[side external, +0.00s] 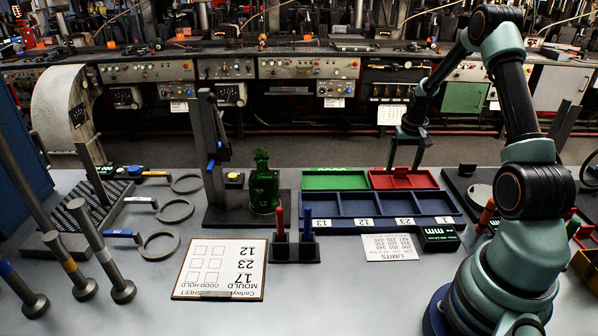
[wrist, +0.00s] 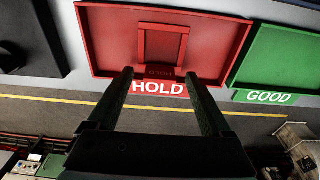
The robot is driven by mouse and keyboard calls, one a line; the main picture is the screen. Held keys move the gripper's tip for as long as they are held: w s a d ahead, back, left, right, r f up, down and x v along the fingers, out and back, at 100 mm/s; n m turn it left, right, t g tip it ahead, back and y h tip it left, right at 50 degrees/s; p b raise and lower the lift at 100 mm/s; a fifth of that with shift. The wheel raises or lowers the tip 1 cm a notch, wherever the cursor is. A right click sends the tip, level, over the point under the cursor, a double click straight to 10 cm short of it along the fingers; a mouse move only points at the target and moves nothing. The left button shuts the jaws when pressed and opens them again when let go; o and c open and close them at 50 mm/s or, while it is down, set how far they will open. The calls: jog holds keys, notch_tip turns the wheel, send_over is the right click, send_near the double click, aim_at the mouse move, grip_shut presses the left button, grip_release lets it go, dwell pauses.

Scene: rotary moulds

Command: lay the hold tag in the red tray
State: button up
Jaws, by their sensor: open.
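The red tray (wrist: 220,40) stands behind the blue compartments and carries a white HOLD label on its edge; it also shows in the side view (side external: 428,181). A red rectangular tag (wrist: 162,45), apparently the hold tag, lies inside it, close to the labelled edge. In the side view the tag (side external: 402,183) is small and hard to separate from the tray. My gripper (wrist: 158,76) is open, its two fingers apart on either side of the tag's near end in the picture. In the side view my gripper (side external: 404,166) is low over the tray. Whether the fingertips touch anything is unclear.
A green tray (side external: 335,180) marked GOOD adjoins the red one. A blue compartment tray (side external: 312,205) lies in front. A green bottle (side external: 263,183) stands on a dark fixture to the left. A mould sheet (side external: 221,268) and a limits card (side external: 390,247) lie nearer.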

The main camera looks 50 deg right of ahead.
aim_at(401, 181)
notch_tip(401, 181, up, 12)
jog(key=f, duration=0.1)
jog(key=w+a+r+n, duration=0.1)
jog(key=a+r+n, duration=0.1)
jog(key=a+r, duration=0.45)
jog(key=s+a+r+n+t, duration=0.1)
jog(key=s+a+n, duration=0.1)
jog(key=a, duration=0.7)
jog(key=s+a+r+n+t, duration=0.2)
jog(key=a, duration=0.7)
jog(key=s+a+r+n+t, duration=0.1)
jog(key=s+a+r+n, duration=0.1)
jog(key=a, duration=0.7)
jog(key=shift+s+a+n+t+y, duration=0.3)
jog(key=shift+a+n+t+y, duration=0.1)
jog(key=shift+n, duration=0.1)
